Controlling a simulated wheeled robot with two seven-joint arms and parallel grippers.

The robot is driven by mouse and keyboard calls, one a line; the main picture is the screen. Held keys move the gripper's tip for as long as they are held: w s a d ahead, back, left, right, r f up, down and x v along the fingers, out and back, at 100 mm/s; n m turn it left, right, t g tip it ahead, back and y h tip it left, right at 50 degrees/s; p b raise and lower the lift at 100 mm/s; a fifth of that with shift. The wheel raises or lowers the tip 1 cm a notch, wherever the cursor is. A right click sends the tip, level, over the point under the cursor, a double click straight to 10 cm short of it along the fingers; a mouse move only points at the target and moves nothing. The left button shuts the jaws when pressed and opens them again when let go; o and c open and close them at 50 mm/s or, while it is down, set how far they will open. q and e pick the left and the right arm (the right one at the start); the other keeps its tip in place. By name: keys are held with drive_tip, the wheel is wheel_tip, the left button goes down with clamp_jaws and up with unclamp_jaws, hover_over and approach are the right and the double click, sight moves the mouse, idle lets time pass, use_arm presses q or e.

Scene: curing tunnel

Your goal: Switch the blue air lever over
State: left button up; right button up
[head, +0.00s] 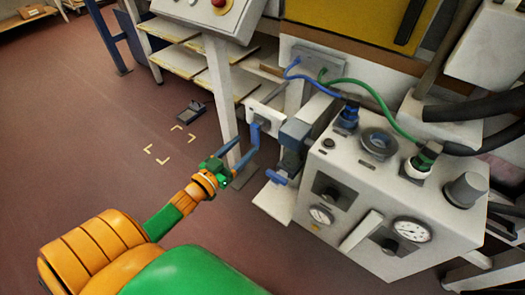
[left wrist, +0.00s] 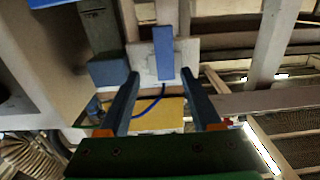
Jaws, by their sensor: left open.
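The blue air lever (head: 255,132) stands out from a small white plate (head: 270,117) left of the grey machine in the head view. In the left wrist view the lever (left wrist: 163,52) is an upright blue bar in front of the white plate (left wrist: 146,70). My left gripper (head: 245,148) reaches toward it from the lower left. It is open, and its two blue-grey fingers (left wrist: 163,98) appear on either side of the lever's line in the wrist view. The lever appears beyond the fingertips; I cannot tell any contact. My right gripper is not in view.
A grey machine box (head: 375,180) with gauges and hose fittings stands at the right. A white post (head: 220,85) stands behind my gripper. The floor at left is mostly clear.

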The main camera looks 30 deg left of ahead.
sight(254, 135)
use_arm(q)
drive_tip(key=w, duration=0.4)
drive_tip(key=w+b, duration=0.1)
drive_tip(key=w, duration=0.1)
drive_tip(key=shift+w+a+f, duration=0.2)
drive_tip(key=shift+w+a, duration=0.05)
drive_tip(key=shift+w+d+r, duration=0.1)
drive_tip(key=shift+w+d, duration=0.05)
drive_tip(key=shift+w, duration=0.15)
drive_tip(key=shift+c, duration=0.2)
clamp_jaws()
idle(0.6)
